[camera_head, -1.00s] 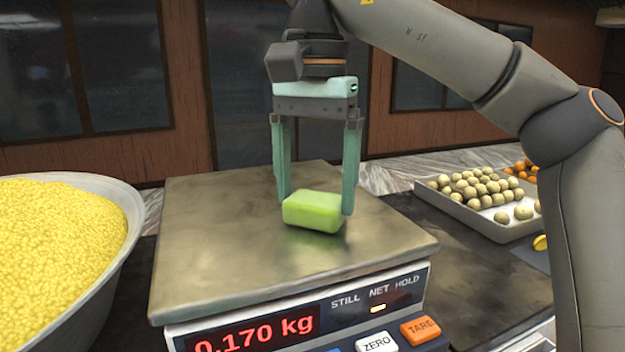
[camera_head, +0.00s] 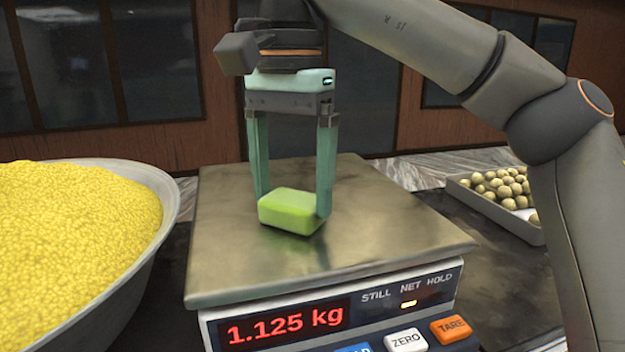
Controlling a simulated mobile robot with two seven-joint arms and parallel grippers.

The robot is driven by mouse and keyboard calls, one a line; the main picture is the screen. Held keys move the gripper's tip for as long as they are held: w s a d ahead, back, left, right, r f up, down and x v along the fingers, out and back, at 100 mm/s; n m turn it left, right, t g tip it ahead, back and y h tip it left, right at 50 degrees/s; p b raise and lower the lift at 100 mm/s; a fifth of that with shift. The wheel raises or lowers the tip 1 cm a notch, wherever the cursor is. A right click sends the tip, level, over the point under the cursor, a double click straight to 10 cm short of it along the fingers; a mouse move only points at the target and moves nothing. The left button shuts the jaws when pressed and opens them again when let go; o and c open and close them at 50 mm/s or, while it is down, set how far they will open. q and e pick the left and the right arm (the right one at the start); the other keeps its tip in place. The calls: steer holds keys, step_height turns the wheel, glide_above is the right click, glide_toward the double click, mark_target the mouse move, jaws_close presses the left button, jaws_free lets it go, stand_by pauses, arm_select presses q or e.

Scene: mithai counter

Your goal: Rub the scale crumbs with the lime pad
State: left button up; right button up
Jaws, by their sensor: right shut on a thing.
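The lime pad (camera_head: 290,211) is a small light green block, low over the scale's (camera_head: 385,232) metal plate and seemingly touching it. My right gripper (camera_head: 291,205) points down and is shut on the pad, one finger at each end. The scale's red display (camera_head: 285,321) reads 1.125 kg. I cannot make out any crumbs on the plate, which looks brownish and smudged. My left gripper is not in view.
A wide metal bowl (camera_head: 165,190) heaped with yellow grains (camera_head: 70,235) stands close to the left of the scale. A tray (camera_head: 490,205) of round pale sweets (camera_head: 500,186) lies at the right, partly behind my arm. Orange TARE (camera_head: 452,327) and white ZERO (camera_head: 405,341) buttons are on the scale's front.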

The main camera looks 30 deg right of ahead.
steer(key=shift+w+a, duration=0.1)
steer(key=shift+a, duration=0.15)
steer(key=shift+r, duration=3)
steer(key=shift+d+r, duration=0.1)
steer(key=shift+r, duration=1.45)
